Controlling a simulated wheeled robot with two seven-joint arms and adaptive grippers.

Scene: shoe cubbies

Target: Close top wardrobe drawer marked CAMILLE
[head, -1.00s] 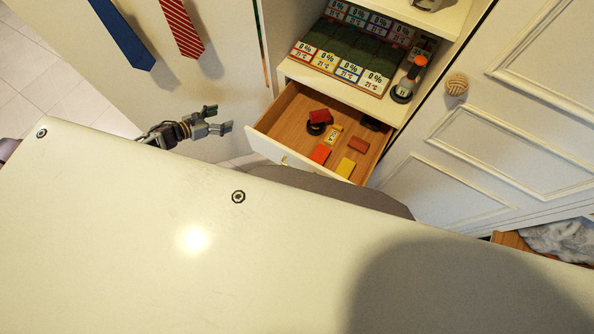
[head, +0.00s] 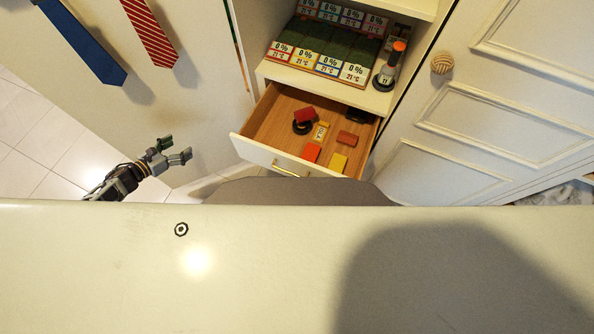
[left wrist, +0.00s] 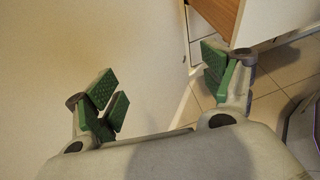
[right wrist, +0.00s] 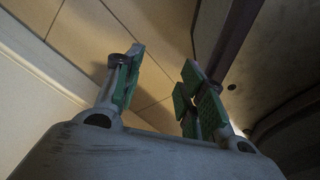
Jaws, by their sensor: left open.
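The top wardrobe drawer (head: 256,153) is pulled out in the head view, with a white front, a brass handle and a wooden inside. No name on its front can be read. It holds a yellow block (head: 338,163), red and orange blocks and a dark round item. My left gripper (head: 176,149) is open and empty, to the left of the drawer front and apart from it. In the left wrist view its green-padded fingers (left wrist: 165,88) are spread, with part of the white cabinet at the upper right. My right gripper (right wrist: 165,88) is open and empty over floor tiles.
Above the drawer, a shelf holds a board of "0%" cards (head: 318,63) and an orange-topped item (head: 390,65). A paneled white door (head: 460,130) with a round knob stands right. Ties (head: 150,32) hang at left. My own pale body fills the lower picture.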

